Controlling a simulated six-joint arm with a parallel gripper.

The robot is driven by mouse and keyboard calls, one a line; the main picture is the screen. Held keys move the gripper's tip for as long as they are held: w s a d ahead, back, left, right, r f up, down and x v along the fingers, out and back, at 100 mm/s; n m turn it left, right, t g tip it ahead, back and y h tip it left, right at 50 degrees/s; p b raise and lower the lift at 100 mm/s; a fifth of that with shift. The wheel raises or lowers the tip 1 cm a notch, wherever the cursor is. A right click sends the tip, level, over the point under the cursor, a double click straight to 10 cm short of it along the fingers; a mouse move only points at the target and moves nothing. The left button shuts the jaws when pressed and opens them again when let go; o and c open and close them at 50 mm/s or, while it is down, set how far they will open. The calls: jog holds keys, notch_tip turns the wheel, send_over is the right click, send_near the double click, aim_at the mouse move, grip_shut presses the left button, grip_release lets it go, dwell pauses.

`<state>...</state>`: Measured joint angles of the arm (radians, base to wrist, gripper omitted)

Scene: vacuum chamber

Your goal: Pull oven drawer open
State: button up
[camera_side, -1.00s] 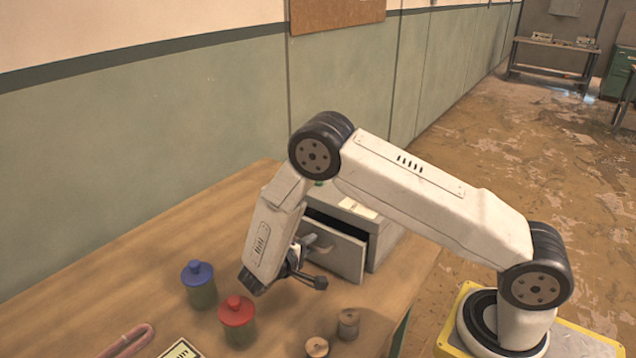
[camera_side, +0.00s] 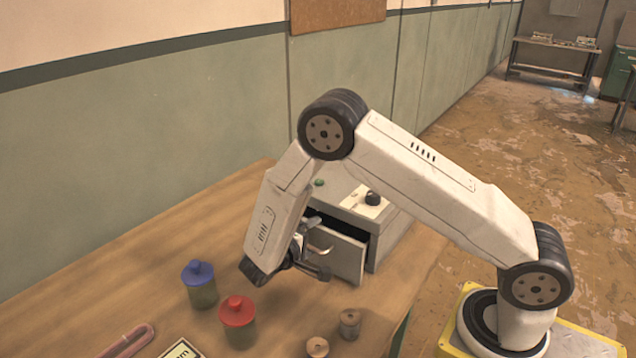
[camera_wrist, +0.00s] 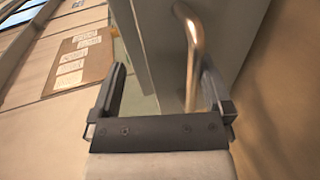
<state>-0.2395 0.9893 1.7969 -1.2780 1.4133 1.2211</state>
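The oven (camera_side: 386,212) is a grey box on the wooden table, with its drawer (camera_side: 346,258) partly pulled out on the side facing my gripper. A gap shows behind the drawer front. In the wrist view the curved metal handle (camera_wrist: 194,50) stands out from the grey drawer front (camera_wrist: 150,40). My gripper (camera_side: 317,248) is at the drawer front, beside the handle. In the wrist view my gripper (camera_wrist: 164,68) has its fingers wide apart. The handle's lower end lies just inside the right finger; I cannot tell whether they touch.
A blue-lidded jar (camera_side: 200,285) and a red-lidded jar (camera_side: 238,320) stand left of and below my gripper. Two small spools (camera_side: 349,324) stand in front of the drawer. A pink looped item (camera_side: 128,340) and a sign (camera_side: 181,349) lie at the front left. The table's back left is clear.

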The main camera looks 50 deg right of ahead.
jog(key=s+r, duration=0.1)
jog(key=r, duration=0.1)
jog(key=s+r, duration=0.3)
jog(key=r, duration=0.1)
jog(key=shift+s+a+r, duration=0.15)
jog(key=shift+s+r, duration=0.15)
jog(key=s+r, duration=0.1)
jog(key=s, duration=0.2)
jog(key=s+a+r, duration=0.1)
jog(key=s, duration=0.2)
jog(key=s+r, duration=0.1)
jog(key=s, duration=0.1)
jog(key=shift+s+a+r, duration=0.15)
jog(key=shift+s+r, duration=0.2)
jog(key=shift+s, duration=0.05)
send_near(313, 236)
jog(key=v, duration=0.2)
jog(key=shift+w+a+f, duration=0.1)
jog(key=shift+f, duration=0.2)
jog(key=shift+r+x, duration=0.15)
jog(key=shift+x, duration=2.85)
jog(key=shift+r+x, duration=0.1)
jog(key=shift+x, duration=2.95)
